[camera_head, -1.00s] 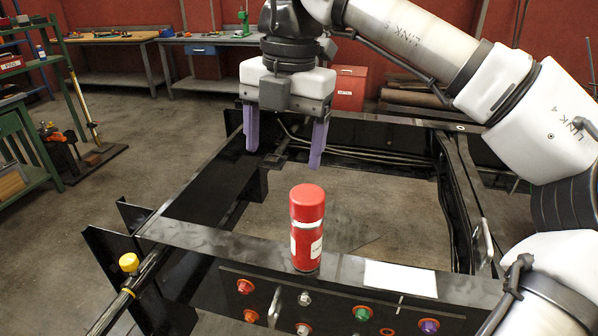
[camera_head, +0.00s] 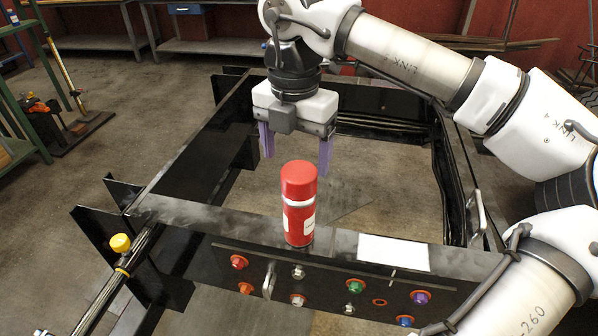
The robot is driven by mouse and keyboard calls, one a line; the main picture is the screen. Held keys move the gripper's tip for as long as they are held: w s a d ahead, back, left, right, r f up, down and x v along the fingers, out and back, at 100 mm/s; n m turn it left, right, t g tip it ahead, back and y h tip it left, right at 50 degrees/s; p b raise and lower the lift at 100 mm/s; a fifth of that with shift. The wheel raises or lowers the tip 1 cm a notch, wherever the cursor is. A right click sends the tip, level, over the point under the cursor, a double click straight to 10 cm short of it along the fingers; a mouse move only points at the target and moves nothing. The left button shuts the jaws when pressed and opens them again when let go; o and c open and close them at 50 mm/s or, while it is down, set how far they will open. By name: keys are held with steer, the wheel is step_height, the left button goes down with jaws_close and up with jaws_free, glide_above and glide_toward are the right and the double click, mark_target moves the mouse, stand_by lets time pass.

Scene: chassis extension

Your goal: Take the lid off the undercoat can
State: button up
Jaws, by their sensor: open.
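The undercoat can (camera_head: 298,222) is a red spray can with a pale label. It stands upright on the near black beam of the chassis frame. Its red lid (camera_head: 298,179) sits on top, above a light ring. My gripper (camera_head: 296,155) hangs with its purple fingers pointing down, open and empty. It is behind and above the can in the picture. The can's lid overlaps the space between the fingers in view, but the fingers appear apart from it.
The black chassis frame (camera_head: 165,208) surrounds an open middle. A white sheet (camera_head: 394,252) lies on the beam right of the can. Coloured fittings (camera_head: 355,286) and a handle line the beam's front face. A yellow-capped rod (camera_head: 120,243) is at left. Workbenches stand behind.

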mark_target(298, 173)
steer(key=f, duration=0.1)
steer(key=f+p, duration=0.1)
steer(key=f, duration=0.1)
steer(key=shift+s+d+f+p, duration=0.2)
steer(key=shift+s+f+p, duration=0.05)
steer(key=shift+s+p, duration=0.1)
steer(key=shift+w+f, duration=0.1)
steer(key=shift+f, duration=0.45)
steer(key=c, duration=1)
steer(key=shift+r, duration=0.1)
steer(key=shift+r+b, duration=0.5)
steer(key=shift+r, duration=9.45)
